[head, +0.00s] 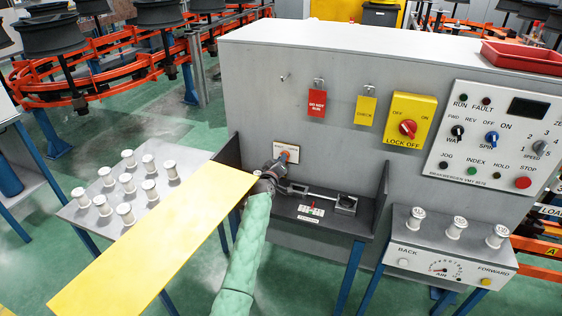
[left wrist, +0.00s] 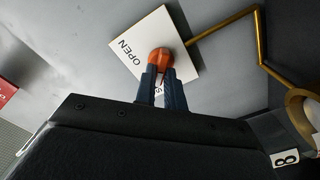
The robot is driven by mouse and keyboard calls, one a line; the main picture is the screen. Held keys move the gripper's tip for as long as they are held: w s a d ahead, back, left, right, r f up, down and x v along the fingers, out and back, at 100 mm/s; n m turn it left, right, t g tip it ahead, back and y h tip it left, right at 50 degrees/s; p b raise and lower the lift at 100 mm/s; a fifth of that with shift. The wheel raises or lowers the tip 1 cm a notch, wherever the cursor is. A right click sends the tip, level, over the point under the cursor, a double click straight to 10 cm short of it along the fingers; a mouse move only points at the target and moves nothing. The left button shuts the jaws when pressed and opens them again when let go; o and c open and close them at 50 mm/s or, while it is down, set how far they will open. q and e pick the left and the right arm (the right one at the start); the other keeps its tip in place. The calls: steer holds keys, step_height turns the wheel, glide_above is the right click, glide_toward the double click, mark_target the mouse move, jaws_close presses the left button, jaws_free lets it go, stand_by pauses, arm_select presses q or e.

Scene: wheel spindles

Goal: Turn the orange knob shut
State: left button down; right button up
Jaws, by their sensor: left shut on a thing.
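The orange knob (head: 285,154) sits on a small white plate (head: 292,149) on the grey upright panel, above a dark recessed bench. In the left wrist view the orange knob (left wrist: 159,57) is in front of the white plate (left wrist: 180,38), with "OPEN" printed at one side and another word mostly hidden by the fingers. My left gripper (head: 277,165) reaches the knob from the front, and its two dark fingers (left wrist: 164,80) are shut on it. The fingers cover part of the knob. My right gripper is not in view.
A long flat yellow panel (head: 150,240) crosses the left foreground, near my green-sleeved arm. A tray (head: 80,212) of several white spools stands left. Below the knob, a metal rod fixture (head: 320,195) lies on the bench. Right are a lock-off switch (head: 409,122) and a control box (head: 495,145).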

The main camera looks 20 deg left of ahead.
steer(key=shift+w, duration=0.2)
arm_select(q)
steer(key=c, duration=1.6)
jaws_free()
steer(key=shift+o, duration=0.6)
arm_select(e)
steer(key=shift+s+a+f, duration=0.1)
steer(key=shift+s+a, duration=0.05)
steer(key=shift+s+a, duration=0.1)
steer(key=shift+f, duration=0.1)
